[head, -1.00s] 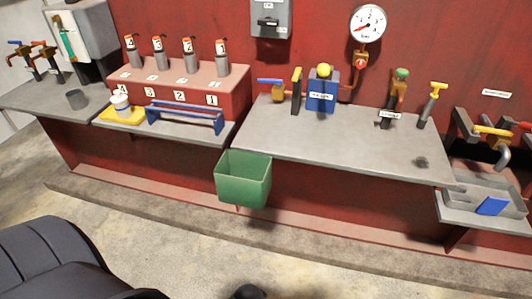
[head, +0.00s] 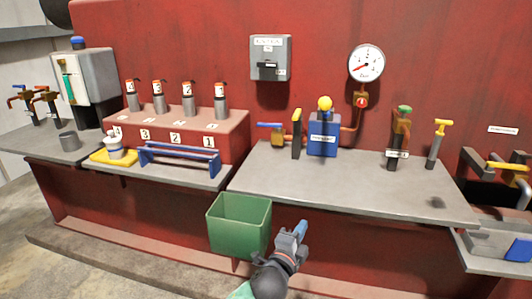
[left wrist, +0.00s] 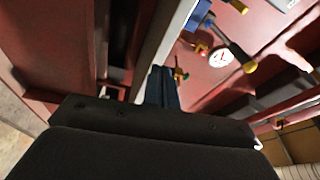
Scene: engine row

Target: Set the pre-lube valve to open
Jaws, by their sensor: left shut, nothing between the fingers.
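The labels are too small to read, so I cannot tell for sure which fitting is the pre-lube valve. A blue block with a yellow ball top (head: 322,138) stands on the middle bench. Just left of it is a brass valve with a blue lever (head: 270,125), the lever lying roughly level to the left. A green-topped brass valve (head: 401,130) and a yellow T-handled post (head: 437,142) stand further right. My left gripper (head: 301,227) is shut and empty, low in front of the bench edge, right of the green bin. It also shows in the left wrist view (left wrist: 163,88).
A green bin (head: 238,224) hangs at the bench front. A dial gauge (head: 366,63) and a grey switch box (head: 270,58) are on the red wall. A blue rack (head: 180,160) and several numbered canisters stand left. The middle bench top (head: 340,182) is largely clear.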

